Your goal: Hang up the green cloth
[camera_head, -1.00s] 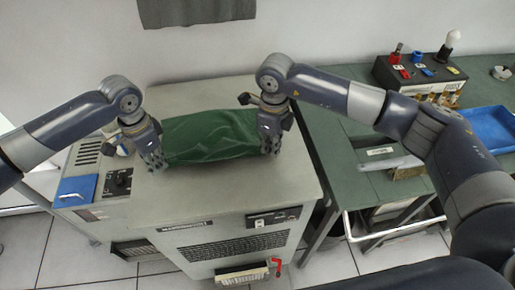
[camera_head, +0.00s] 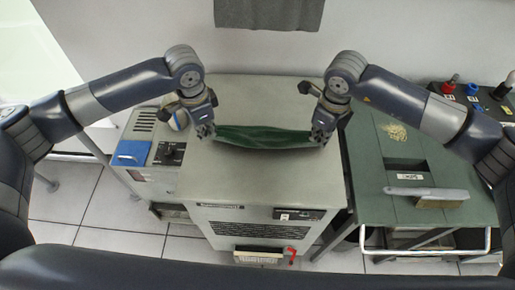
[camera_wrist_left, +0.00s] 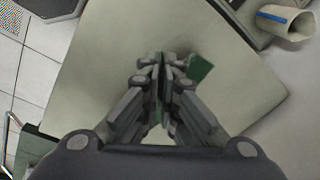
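The green cloth (camera_head: 264,137) is stretched between my two grippers in the head view, above the top of the grey cabinet. Its upper edge sags a little in the middle. My left gripper (camera_head: 206,132) is shut on the cloth's left end. In the left wrist view the fingers (camera_wrist_left: 163,75) are close together with green cloth (camera_wrist_left: 199,68) between and beside them. My right gripper (camera_head: 321,137) is at the cloth's right end and appears shut on it. A grey cloth (camera_head: 268,12) hangs on the wall at the top of the head view.
The grey cabinet (camera_head: 262,185) stands below the cloth, its top otherwise clear. A green table (camera_head: 385,170) to the right holds a brush (camera_head: 428,193). A blue-lidded unit (camera_head: 131,153) adjoins the cabinet's left.

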